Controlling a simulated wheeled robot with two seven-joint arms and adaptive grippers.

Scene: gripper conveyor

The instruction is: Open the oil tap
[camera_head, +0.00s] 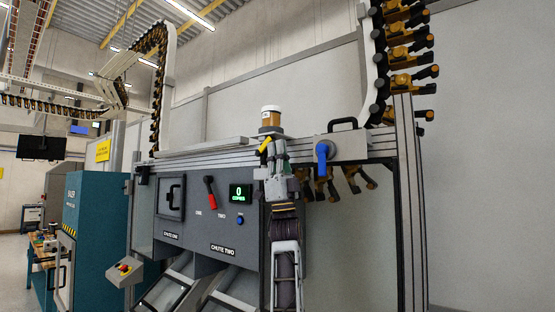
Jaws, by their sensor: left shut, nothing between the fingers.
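A small jar of amber oil (270,117) with a pale top stands on the machine's top rail. Just below it is a small yellow lever (265,144), which looks like the oil tap's handle and slants. My left gripper (275,147) points up in front of the rail, right beside the yellow lever. Its fingers are shut with nothing between them. I cannot tell whether they touch the lever. The gripper hides the tap's lower part. My right gripper is not in view.
The grey panel (209,245) has a red lever (210,192), a green display (240,193) and a blue button (240,220). A blue handle (322,154) sits right of my gripper. Orange grippers (401,62) hang from an overhead conveyor. Two chutes slope down below the panel.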

